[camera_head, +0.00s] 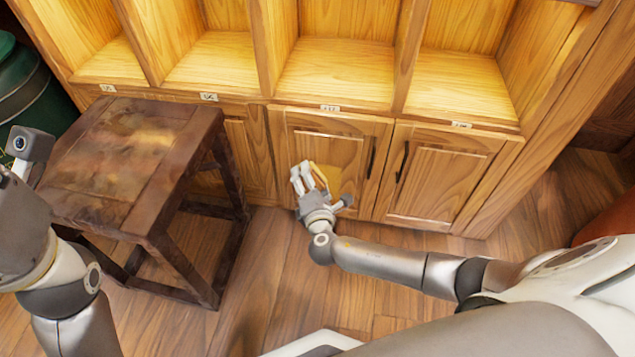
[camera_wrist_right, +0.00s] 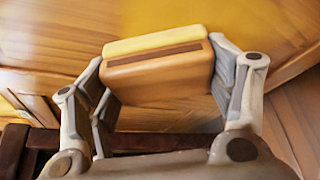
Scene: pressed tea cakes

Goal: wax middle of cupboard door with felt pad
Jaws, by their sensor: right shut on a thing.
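The cupboard door (camera_head: 350,148) is wooden, shut, with a dark handle near its right edge. My right gripper (camera_head: 311,180) is in front of its lower left part. It is shut on the felt pad, a block with an orange-brown body and a yellow layer (camera_wrist_right: 158,70), held between the fingers in the right wrist view. In the head view the pad (camera_head: 328,178) shows partly behind the fingers. The yellow side faces the wood; I cannot tell if it touches. My left arm is at the left edge; its fingers are not in view.
A dark wooden table (camera_head: 120,165) stands at the left, close to the cupboard, hiding part of another door (camera_head: 250,150). A further door (camera_head: 440,175) is at the right. Open lit shelves (camera_head: 335,75) are above. A green barrel (camera_head: 30,90) stands far left. Floor (camera_head: 290,290) is clear in front.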

